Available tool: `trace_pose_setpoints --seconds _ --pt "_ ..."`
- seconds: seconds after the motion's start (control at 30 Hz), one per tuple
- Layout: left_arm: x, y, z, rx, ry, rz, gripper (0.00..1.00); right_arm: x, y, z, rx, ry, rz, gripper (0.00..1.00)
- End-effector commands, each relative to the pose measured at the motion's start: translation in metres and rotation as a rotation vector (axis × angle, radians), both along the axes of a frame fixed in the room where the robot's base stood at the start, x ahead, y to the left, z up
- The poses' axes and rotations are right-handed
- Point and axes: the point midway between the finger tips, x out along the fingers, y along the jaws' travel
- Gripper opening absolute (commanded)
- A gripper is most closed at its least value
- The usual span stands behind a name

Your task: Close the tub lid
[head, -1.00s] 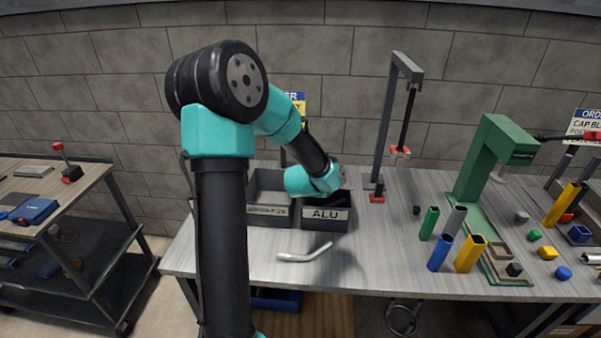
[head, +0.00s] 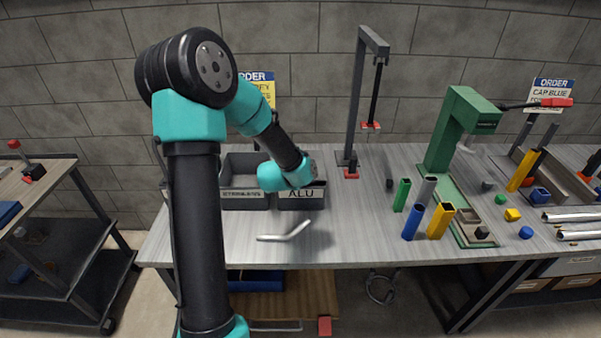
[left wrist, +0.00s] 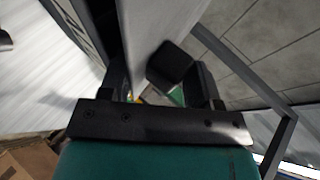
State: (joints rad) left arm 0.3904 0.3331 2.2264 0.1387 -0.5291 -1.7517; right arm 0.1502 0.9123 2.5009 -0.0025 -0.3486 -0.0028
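No tub with a lid can be made out for certain. A blue box (head: 256,281), partly hidden, sits below the table on a wooden board; I cannot tell whether it is the tub. My left arm reaches over the table to the dark bins, and its wrist hides the gripper in the head view. In the left wrist view my left gripper (left wrist: 160,82) has its dark fingers apart, with a pale grey panel (left wrist: 150,35) running between them. I cannot tell whether they touch it. My right gripper is not in view.
Two dark labelled bins, a left one (head: 245,198) and an ALU one (head: 301,199), stand at the table's back left. A bent metal tube (head: 285,235) lies in front. Coloured square tubes (head: 440,220) and a green press (head: 455,125) stand to the right.

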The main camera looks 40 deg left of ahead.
Motion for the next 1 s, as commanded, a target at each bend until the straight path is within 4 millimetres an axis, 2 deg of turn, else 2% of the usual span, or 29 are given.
trace_pose_setpoints --seconds 0.47,0.67,1.0 --pt "-0.004 -0.001 0.005 0.004 -0.004 0.0 0.57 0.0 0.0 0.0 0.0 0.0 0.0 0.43" --pt "-0.021 -0.006 0.017 0.004 -0.005 0.0 0.57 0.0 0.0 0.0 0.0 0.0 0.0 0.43" --pt "-0.061 -0.017 0.045 0.002 -0.005 0.0 0.57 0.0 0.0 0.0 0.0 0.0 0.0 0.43"
